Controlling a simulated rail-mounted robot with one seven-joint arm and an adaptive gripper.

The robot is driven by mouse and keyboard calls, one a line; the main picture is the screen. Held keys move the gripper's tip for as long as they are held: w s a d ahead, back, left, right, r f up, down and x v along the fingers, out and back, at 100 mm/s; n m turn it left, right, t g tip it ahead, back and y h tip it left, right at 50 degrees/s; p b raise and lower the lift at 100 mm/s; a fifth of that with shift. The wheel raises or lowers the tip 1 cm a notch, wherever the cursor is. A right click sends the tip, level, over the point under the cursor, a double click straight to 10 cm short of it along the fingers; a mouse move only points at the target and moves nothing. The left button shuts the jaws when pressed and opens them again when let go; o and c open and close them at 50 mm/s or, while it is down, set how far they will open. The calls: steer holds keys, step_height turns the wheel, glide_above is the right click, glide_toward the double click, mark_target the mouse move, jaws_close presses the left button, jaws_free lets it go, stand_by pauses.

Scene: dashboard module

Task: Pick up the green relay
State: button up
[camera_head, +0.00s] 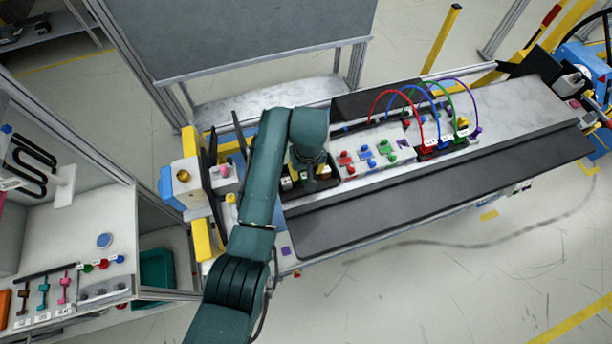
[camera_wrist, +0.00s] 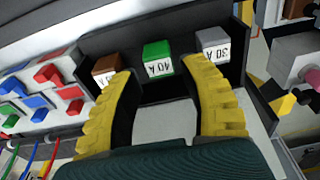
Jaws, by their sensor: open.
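The green relay (camera_wrist: 157,57) is a small block with a green top and a white face marked "40 A". It sits in a dark tray (camera_wrist: 130,42) between a brown-topped block (camera_wrist: 107,66) and a grey block (camera_wrist: 213,45) marked "30 A". My gripper (camera_wrist: 163,95) has yellow ribbed fingers, open and apart, with nothing between them. In the wrist view the green relay shows in the gap just beyond the fingertips. In the head view my gripper (camera_head: 315,178) is over the tray at the left of the bench, and my arm hides part of it.
A panel with red, blue and green switches (camera_head: 365,158) stands right of the tray. Coloured cable loops (camera_head: 420,110) arch up beyond it. A dark flat strip (camera_head: 430,200) along the front is clear. A grey box with a pink knob (camera_wrist: 300,65) is right of the tray in the wrist view.

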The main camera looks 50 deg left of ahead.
mark_target(306, 175)
step_height(306, 175, down, 4)
steer(key=shift+r, duration=0.2)
jaws_close()
step_height(306, 175, up, 10)
steer(key=shift+r, duration=0.1)
stand_by(0.5)
